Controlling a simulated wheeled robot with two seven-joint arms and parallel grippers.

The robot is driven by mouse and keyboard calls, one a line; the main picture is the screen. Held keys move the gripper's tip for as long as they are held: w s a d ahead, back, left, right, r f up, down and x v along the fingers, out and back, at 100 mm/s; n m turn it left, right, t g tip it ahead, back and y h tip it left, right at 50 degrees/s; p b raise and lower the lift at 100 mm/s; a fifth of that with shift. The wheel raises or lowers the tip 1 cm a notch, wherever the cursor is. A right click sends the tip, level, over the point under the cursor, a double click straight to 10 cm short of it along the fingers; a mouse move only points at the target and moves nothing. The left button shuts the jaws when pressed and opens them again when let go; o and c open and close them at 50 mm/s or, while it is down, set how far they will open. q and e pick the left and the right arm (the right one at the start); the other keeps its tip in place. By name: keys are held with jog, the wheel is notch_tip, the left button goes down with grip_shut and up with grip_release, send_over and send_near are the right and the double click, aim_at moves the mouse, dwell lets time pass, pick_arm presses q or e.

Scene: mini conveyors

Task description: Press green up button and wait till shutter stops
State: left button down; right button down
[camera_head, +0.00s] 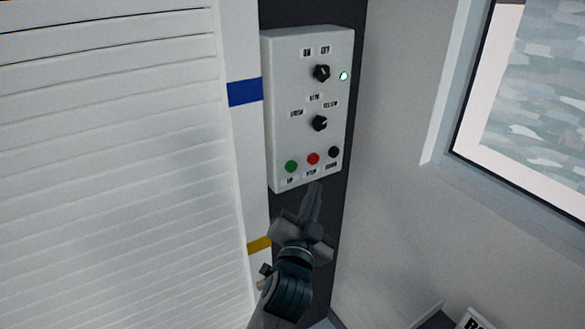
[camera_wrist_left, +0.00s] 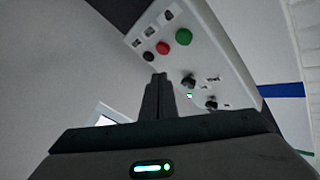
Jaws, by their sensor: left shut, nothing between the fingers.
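A white control box (camera_head: 285,100) hangs on a dark panel. Along its bottom is a row of buttons: the green up button (camera_head: 291,166) at the left, a red stop button (camera_head: 313,158) and a black down button (camera_head: 334,152). My left gripper (camera_head: 315,186) is shut and empty, its tips just below the box, under the red and black buttons and right of the green one. In the left wrist view the shut fingers (camera_wrist_left: 158,78) point toward the box, and the green button (camera_wrist_left: 183,37) is in clear sight. The white slatted shutter (camera_head: 110,150) fills the left. My right gripper is not in view.
Two black knobs (camera_head: 321,73) and a lit green lamp (camera_head: 343,76) sit higher on the box. A white post with blue (camera_head: 245,92) and yellow (camera_head: 259,245) bands stands between shutter and box. A grey wall and a framed window (camera_head: 535,90) are at the right.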

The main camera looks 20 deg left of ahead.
aim_at(291, 166)
pick_arm(q)
jog(key=w+a, duration=0.4)
jog(key=a, duration=0.1)
dwell(1.5)
jog(key=shift+w+a, duration=0.1)
jog(key=shift+a, duration=0.05)
dwell(0.7)
jog(key=shift+w+a+p, duration=0.15)
jog(key=shift+a+p, duration=0.1)
jog(key=shift+p, duration=0.05)
